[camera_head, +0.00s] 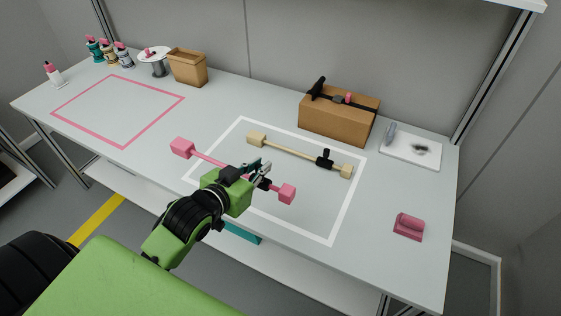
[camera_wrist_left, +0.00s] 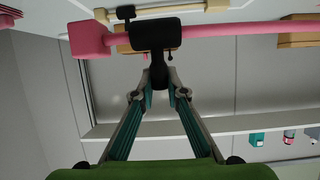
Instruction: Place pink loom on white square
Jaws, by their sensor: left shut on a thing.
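The pink loom (camera_head: 205,157) is a bar with a pink block at each end and a black fitting. My left gripper (camera_head: 260,172) is shut on the black fitting's knob, which shows closer in the left wrist view (camera_wrist_left: 158,77). The pink bar (camera_wrist_left: 245,29) runs across the top of that view. In the head view, the loom overlaps the front left of the white square (camera_head: 340,208); its left block lies outside the outline. I cannot tell its exact height above the table. My right gripper is not in view.
A beige loom (camera_head: 290,152) with a black fitting lies in the square's back part. Behind it stands a cardboard box (camera_head: 338,118) with a black tool on top. A pink block (camera_head: 408,226) sits right. The pink square (camera_head: 150,137) at left is empty.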

